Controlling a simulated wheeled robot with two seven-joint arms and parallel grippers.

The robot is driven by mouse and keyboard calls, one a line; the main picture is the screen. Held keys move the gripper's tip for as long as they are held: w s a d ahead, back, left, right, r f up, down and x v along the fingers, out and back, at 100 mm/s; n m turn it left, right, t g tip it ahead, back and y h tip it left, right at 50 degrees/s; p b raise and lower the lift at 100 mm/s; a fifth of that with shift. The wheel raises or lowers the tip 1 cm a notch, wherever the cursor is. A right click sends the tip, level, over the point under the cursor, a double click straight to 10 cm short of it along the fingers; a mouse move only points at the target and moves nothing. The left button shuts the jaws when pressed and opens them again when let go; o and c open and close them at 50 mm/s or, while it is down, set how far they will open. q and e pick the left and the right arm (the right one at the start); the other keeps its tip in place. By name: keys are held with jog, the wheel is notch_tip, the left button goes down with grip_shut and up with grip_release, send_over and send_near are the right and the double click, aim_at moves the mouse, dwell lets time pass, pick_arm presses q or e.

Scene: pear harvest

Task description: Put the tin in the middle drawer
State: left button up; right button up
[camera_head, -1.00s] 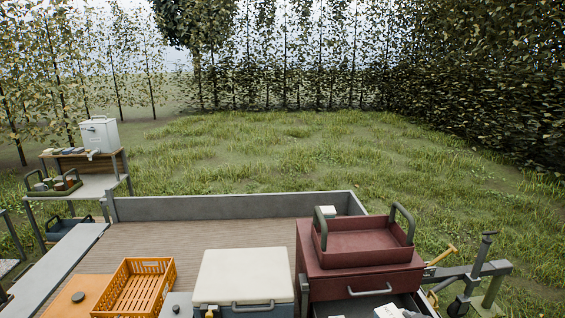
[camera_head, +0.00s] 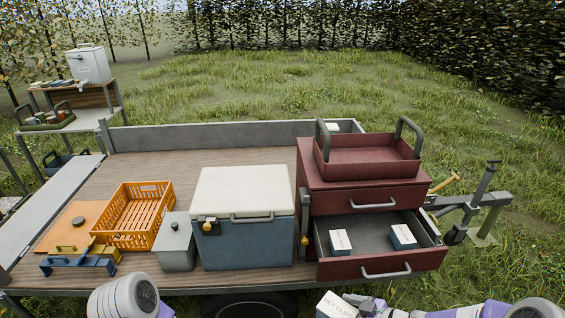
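A dark red drawer cabinet (camera_head: 311,195) stands at the right of the trailer bed. Its upper drawer (camera_head: 367,200) is shut. The drawer below it (camera_head: 382,268) is pulled open and holds two small white-topped boxes, one at the left (camera_head: 340,241) and one at the right (camera_head: 403,237). A white box with printed lettering (camera_head: 336,306), which may be the tin, is at the bottom edge, in front of and below the open drawer. My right gripper (camera_head: 352,302) is at this box and appears closed on it; the fingers are partly hidden. Part of my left arm shows; its gripper does not.
A red tray with tall handles (camera_head: 368,154) sits on the cabinet. A blue cooler with a white lid (camera_head: 243,245), a grey lidded box (camera_head: 177,247) and an orange crate (camera_head: 132,240) stand to the left. The bed behind them is clear.

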aim_at(343, 301)
jog(key=w+a+r+m+t+h, duration=0.2)
jog(key=w+a+r, duration=0.1)
jog(key=shift+w+a+m, duration=0.15)
jog(key=shift+w+m, duration=0.1)
jog(key=shift+m, duration=0.15)
jog(key=shift+w+r+m+t+h, duration=0.25)
jog(key=shift+w+m+t+h, duration=0.5)
jog(key=shift+m+h, duration=0.2)
jog(key=shift+w+f+m+t+h, duration=0.15)
jog(key=shift+w+m+t+h, duration=0.15)
jog(key=shift+m+h, duration=0.4)
jog(key=shift+d+f+m+h, duration=0.2)
jog(key=shift+d+m+h, duration=0.15)
jog(key=shift+m, duration=0.2)
jog(key=m+h, duration=0.1)
jog(key=s+d+f+m+h, duration=0.1)
jog(key=d+f+m+t+h, duration=0.1)
jog(key=shift+s+d+f, duration=0.15)
jog(key=shift+s+f, duration=0.1)
jog(key=shift+s+d+f+m+h, duration=0.15)
jog(key=shift+s+d+m+h, duration=0.15)
jog(key=shift+h, duration=0.1)
jog(key=shift+w+a, duration=0.1)
